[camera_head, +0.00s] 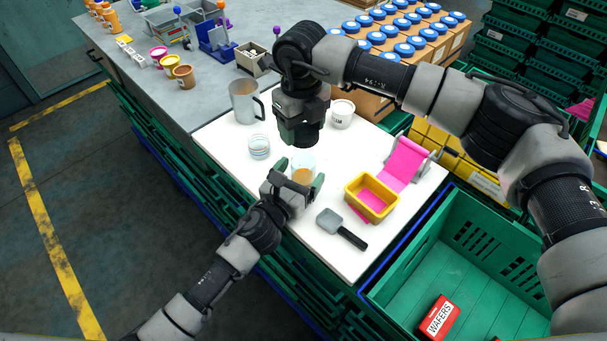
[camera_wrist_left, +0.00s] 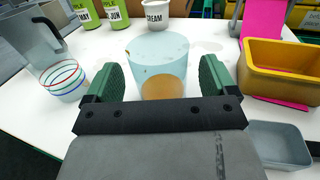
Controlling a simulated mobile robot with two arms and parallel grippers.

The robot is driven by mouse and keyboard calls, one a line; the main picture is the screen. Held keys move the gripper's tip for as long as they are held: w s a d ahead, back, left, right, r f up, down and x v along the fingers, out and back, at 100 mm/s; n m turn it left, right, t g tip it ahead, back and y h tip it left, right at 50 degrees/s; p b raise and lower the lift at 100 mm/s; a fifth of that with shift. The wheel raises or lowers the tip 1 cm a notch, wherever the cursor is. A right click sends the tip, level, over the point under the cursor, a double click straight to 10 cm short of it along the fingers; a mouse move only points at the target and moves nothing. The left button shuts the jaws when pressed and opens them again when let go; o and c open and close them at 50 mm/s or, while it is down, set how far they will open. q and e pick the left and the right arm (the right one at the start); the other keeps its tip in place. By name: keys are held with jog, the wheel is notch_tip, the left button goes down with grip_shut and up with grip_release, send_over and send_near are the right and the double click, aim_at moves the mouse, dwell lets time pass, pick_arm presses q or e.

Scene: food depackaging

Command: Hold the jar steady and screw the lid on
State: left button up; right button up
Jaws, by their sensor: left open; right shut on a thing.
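The jar (camera_head: 303,164) is clear and pale blue, with brown contents low inside. It stands upright on the white table top, and it fills the middle of the left wrist view (camera_wrist_left: 158,58). My left gripper (camera_head: 297,187) is open, with its green fingers on either side of the jar; in the left wrist view (camera_wrist_left: 170,85) I cannot tell whether they touch it. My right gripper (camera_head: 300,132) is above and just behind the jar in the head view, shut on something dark. I cannot make out whether that is the lid. No lid shows clearly on the jar.
A grey jug (camera_head: 243,102), a glass with coloured rings (camera_head: 259,147) and a white cream tub (camera_head: 342,113) stand around the jar. A yellow tray (camera_head: 372,197), pink sheet (camera_head: 402,168) and grey scoop (camera_head: 333,221) lie right. A green crate (camera_head: 480,235) is beyond the table edge.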

pick_arm(q)
jog(key=shift+w+d, duration=0.35)
jog(key=shift+w, duration=0.3)
jog(key=c, duration=1.4)
jog(key=shift+o, duration=0.2)
pick_arm(e)
send_over(302, 155)
jog(key=s, duration=0.2)
jog(key=shift+f, duration=2.45)
jog(key=shift+f, duration=0.9)
pick_arm(q)
jog(key=shift+s, duration=0.1)
pick_arm(e)
jog(key=shift+f, duration=0.6)
